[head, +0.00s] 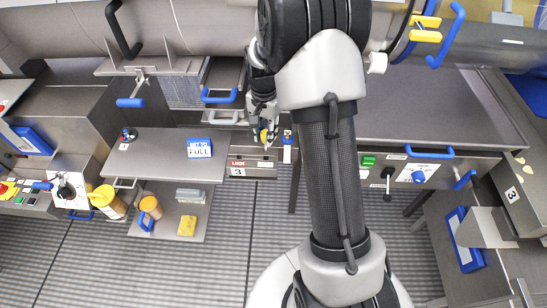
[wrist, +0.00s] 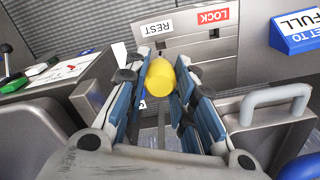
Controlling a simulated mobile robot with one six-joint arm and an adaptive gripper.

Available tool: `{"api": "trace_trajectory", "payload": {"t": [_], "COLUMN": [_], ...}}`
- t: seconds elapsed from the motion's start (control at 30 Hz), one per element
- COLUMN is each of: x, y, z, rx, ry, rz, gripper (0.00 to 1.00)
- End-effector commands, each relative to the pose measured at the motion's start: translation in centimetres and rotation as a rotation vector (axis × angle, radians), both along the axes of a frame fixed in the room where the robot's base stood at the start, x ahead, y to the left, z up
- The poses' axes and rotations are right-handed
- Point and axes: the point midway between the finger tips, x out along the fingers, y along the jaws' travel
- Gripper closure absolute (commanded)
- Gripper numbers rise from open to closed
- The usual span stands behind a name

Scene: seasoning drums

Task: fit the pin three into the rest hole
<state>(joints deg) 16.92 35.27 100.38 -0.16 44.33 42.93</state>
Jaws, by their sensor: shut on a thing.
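The yellow pin (wrist: 161,78) is between the fingers of my gripper (wrist: 163,60), which is shut on it. In the head view the pin (head: 264,136) shows as a small yellow spot below my gripper (head: 266,122). The grey panel (wrist: 185,52) with a white REST label (wrist: 158,28) and a red LOCK label (wrist: 213,16) lies just beyond the fingertips in the wrist view. The pin is in front of the panel, below the REST label in the picture. The rest hole is not clearly visible, and I cannot tell whether the pin touches the panel.
A grey handle (wrist: 275,97) and a blue FULL sign (wrist: 297,32) are right of my gripper in the wrist view. A control box with a green button (wrist: 22,83) is at the left. In the head view, a grey shelf (head: 150,170) stands left of the panel.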

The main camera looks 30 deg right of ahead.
Motion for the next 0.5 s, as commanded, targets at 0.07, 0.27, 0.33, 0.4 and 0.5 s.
{"api": "trace_trajectory", "payload": {"t": [0.07,0.27,0.33,0.4,0.5], "x": [-0.1,0.0,0.0,-0.1,-0.1], "y": [0.0,0.0,0.0,0.0,0.0], "z": [-1.8,-4.0,-4.8,-6.1,-7.8], "rx": [0.002,0.0,0.001,0.001,0.001], "ry": [0.005,0.001,0.003,0.004,0.004], "rz": [0.0,-0.001,-0.001,-0.001,-0.001], "gripper": [1.0,1.0,1.0,1.0,1.0]}}
